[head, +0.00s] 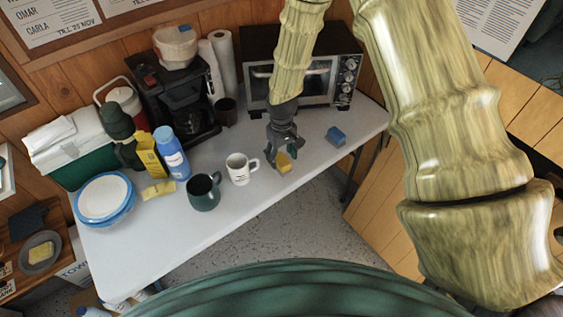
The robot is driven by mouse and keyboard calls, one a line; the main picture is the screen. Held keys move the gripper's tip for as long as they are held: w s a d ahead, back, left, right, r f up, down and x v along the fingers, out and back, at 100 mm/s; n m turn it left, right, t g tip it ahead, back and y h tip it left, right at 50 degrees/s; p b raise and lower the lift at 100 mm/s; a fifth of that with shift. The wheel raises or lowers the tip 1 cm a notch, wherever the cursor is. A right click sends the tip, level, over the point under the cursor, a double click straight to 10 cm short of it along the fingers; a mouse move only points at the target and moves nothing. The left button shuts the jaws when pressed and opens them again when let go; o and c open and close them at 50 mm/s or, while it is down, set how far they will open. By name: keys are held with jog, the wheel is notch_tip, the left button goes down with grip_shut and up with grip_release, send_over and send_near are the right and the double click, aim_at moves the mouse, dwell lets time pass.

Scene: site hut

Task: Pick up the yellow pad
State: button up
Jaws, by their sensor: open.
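A small yellow pad (284,163) lies on the white table near its front edge. My gripper (284,155) points down right over it, fingers open. The fingers partly hide the pad, and I cannot tell whether they touch it. Another flat yellow piece (158,190) lies on the table at the left, in front of a yellow box (150,155).
A white mug (240,169) and a dark green mug (203,192) stand left of my gripper. A blue block (336,136) lies to the right. A toaster oven (345,75) and a coffee maker (178,105) stand behind. The front left of the white table (130,255) is clear.

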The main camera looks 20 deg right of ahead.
jog(key=shift+f+p, duration=0.35)
jog(key=shift+f, duration=1.1)
jog(key=shift+c, duration=0.4)
jog(key=c, duration=1)
